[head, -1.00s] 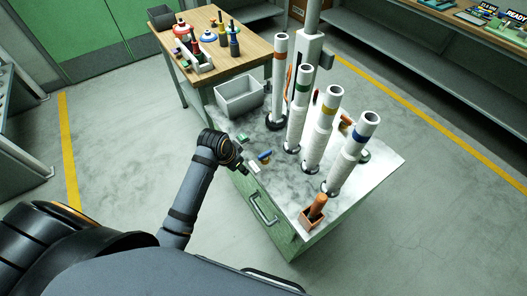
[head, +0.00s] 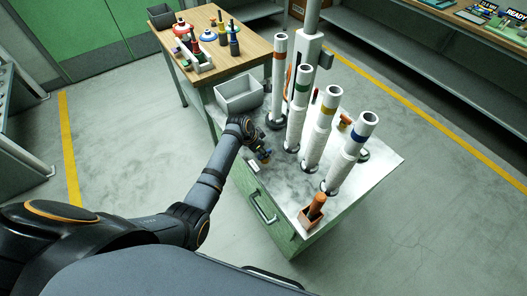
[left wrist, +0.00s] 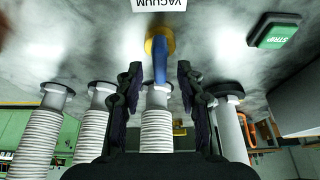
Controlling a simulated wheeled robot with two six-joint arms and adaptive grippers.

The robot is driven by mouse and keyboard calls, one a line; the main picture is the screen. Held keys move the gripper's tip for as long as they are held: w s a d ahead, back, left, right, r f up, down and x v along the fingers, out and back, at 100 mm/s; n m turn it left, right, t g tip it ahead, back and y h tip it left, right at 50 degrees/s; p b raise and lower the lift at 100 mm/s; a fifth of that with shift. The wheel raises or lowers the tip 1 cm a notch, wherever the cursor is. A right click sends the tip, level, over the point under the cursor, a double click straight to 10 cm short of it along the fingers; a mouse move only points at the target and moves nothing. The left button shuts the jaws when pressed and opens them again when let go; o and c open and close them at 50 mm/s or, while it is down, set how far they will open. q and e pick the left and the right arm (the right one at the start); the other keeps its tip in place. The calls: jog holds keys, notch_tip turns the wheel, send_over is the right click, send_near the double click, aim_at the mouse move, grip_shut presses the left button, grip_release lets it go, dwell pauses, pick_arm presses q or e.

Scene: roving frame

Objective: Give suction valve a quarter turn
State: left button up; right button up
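The suction valve is a blue lever (left wrist: 160,68) on a brass-yellow body (left wrist: 159,42), beside a white VACUUM label (left wrist: 160,4) in the left wrist view. In the head view it is largely hidden by my left gripper (head: 260,155). In the left wrist view my left gripper (left wrist: 161,72) is open. Its two dark fingers stand on either side of the blue lever, with a visible gap on each side. My right gripper is in neither view.
Several white ribbed tubes with coloured bands (head: 324,120) stand right of the valve on the marble-topped bench (head: 375,185). A grey bin (head: 239,97) stands behind. An orange tool in a holder (head: 313,210) stands at the front corner.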

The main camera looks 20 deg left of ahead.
pick_arm(q)
jog(key=shift+x, duration=0.9)
grip_shut()
